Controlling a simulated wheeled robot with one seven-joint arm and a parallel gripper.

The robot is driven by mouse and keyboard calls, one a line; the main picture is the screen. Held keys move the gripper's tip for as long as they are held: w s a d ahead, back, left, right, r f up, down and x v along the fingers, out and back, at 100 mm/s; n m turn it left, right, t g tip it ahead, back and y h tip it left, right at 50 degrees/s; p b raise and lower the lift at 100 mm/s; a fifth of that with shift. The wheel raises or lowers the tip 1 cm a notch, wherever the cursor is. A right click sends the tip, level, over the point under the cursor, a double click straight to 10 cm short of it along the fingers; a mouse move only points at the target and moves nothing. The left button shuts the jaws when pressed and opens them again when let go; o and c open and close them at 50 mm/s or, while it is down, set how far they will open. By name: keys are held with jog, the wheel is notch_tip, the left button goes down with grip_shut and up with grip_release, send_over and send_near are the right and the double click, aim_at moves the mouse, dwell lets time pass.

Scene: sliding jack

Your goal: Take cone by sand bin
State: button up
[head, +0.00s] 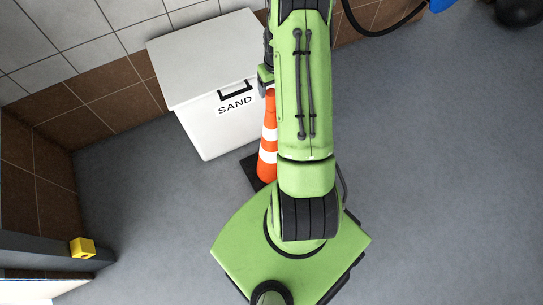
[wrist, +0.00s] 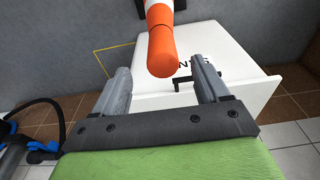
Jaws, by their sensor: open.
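The orange and white traffic cone (head: 268,143) stands on the floor beside the white sand bin (head: 205,125), on a dark square base. My green arm hides part of it in the head view. In the wrist view the cone's orange tip (wrist: 162,45) points toward my gripper (wrist: 161,78). The gripper is open, with one finger on each side of the tip and nothing held. I cannot tell exactly how deep the tip sits between the fingers. The sand bin (wrist: 222,50) lies behind the fingers in the wrist view.
A tiled wall (head: 75,45) runs behind the bin. A dark shelf or bench with a yellow block (head: 82,247) is at the lower left. A black hose (head: 385,30) lies at the upper right. The grey floor (head: 440,170) to the right is clear.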

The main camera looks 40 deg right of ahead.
aim_at(271, 100)
jog(key=f, duration=0.3)
jog(key=f+b, duration=0.1)
jog(key=f, duration=0.2)
jog(key=w+f+b, duration=0.1)
jog(key=f, duration=0.1)
jog(key=shift+w+f, duration=0.1)
jog(key=shift+f, duration=0.3)
jog(key=shift+r, duration=0.15)
grip_shut()
jog(key=shift+r, duration=0.1)
